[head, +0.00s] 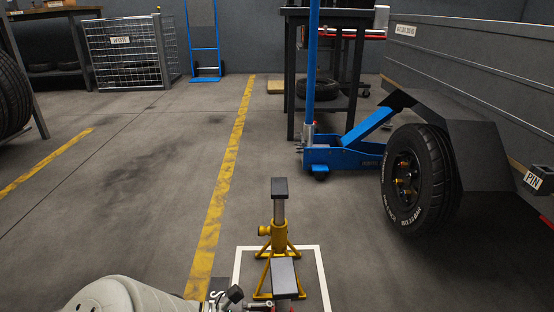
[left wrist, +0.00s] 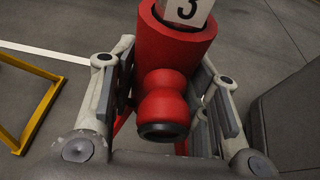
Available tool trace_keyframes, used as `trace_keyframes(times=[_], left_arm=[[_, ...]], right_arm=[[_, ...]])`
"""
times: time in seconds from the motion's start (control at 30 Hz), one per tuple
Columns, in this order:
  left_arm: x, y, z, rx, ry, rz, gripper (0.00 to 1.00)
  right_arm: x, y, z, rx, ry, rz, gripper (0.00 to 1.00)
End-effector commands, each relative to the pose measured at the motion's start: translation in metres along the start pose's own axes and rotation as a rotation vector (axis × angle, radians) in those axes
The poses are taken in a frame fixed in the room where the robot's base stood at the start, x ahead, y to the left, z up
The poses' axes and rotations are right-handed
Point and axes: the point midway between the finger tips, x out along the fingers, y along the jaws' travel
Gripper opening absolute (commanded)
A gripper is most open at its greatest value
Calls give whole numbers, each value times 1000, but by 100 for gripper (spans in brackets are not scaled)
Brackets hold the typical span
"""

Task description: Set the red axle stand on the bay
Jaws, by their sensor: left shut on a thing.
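My left gripper (left wrist: 165,110) is shut around the red axle stand (left wrist: 180,55), with its jaws on both sides of the red body and its round knob. A tag with a 3 shows at the top of that view. In the head view, the red stand's dark top pad (head: 284,275) shows at the bottom edge; its body is mostly out of frame. The bay (head: 321,270) is a white outline on the floor. A yellow axle stand (head: 279,238) stands upright at the bay, behind the red stand's top. My right gripper is not in view.
A blue trolley jack (head: 345,152) and a trailer wheel (head: 420,180) stand to the right. A yellow floor line (head: 222,180) runs left of the bay. A wire cage (head: 127,52) and blue hand truck (head: 203,50) are at the back.

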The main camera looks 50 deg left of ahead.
Motion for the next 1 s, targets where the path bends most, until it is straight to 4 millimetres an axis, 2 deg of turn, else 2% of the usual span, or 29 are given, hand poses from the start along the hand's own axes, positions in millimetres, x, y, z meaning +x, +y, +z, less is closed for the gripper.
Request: trace_keyframes(times=[0.4,0.43,0.6,1.0], left_arm=[[2,0,0,1,-6,0,0],[2,0,0,1,-5,0,45],[2,0,-1,0,-3,0,67],[-3,0,-6,-4,7,2,68]], right_arm=[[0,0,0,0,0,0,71],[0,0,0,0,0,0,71],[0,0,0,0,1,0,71],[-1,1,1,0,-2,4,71]])
